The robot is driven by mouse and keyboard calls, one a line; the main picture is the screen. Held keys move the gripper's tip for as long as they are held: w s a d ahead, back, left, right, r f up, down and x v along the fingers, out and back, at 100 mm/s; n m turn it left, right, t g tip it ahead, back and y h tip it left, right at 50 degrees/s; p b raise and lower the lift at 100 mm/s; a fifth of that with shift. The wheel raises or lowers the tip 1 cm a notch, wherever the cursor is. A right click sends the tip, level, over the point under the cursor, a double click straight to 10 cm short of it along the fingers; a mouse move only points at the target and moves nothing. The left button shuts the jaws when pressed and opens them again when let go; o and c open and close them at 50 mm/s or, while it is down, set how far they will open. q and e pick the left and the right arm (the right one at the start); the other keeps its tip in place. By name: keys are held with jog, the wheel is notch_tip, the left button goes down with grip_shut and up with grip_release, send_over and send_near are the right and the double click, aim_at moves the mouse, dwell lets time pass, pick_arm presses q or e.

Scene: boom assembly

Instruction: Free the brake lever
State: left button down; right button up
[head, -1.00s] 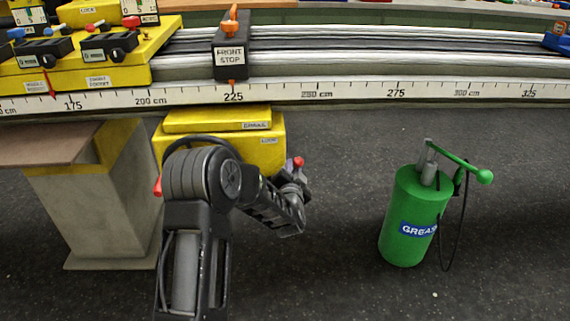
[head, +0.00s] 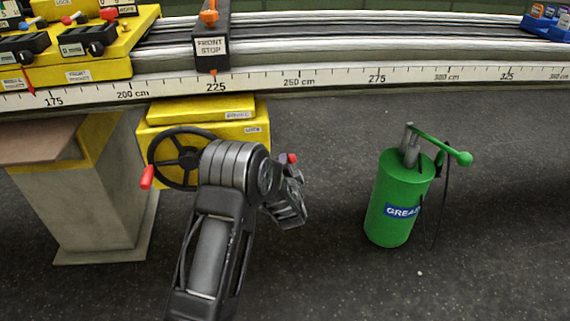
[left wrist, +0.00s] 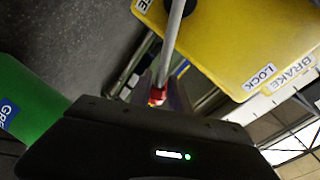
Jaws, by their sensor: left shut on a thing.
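A yellow box (head: 256,133) with labels reading BRAKE and LOCK hangs below the rail. It also shows in the left wrist view (left wrist: 235,35). A grey lever rod (left wrist: 174,35) with a red end (left wrist: 157,95) runs over the box's edge in that view. My left gripper (left wrist: 158,98) is shut on the red end, at the box's right side. In the head view the left gripper (head: 292,172) is partly hidden behind my wrist, and a bit of red shows at its tip. I cannot read which label belongs to this lever. My right gripper is not in view.
A black handwheel (head: 180,158) with a red handle (head: 147,177) is on the box's front. A green grease pump (head: 395,205) stands on the floor to the right. A concrete pillar (head: 75,205) stands left. The ruled rail (head: 330,78) with a FRONT STOP block (head: 211,45) crosses above.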

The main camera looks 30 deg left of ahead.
pick_arm(q)
jog(key=shift+w+d, duration=0.1)
jog(key=shift+d, duration=0.15)
jog(key=c, duration=1.2)
grip_release()
jog(key=shift+c, duration=0.2)
jog(key=p+v, duration=0.1)
jog(key=v, duration=0.6)
jog(key=shift+s+p, duration=0.35)
jog(key=shift+d, duration=0.1)
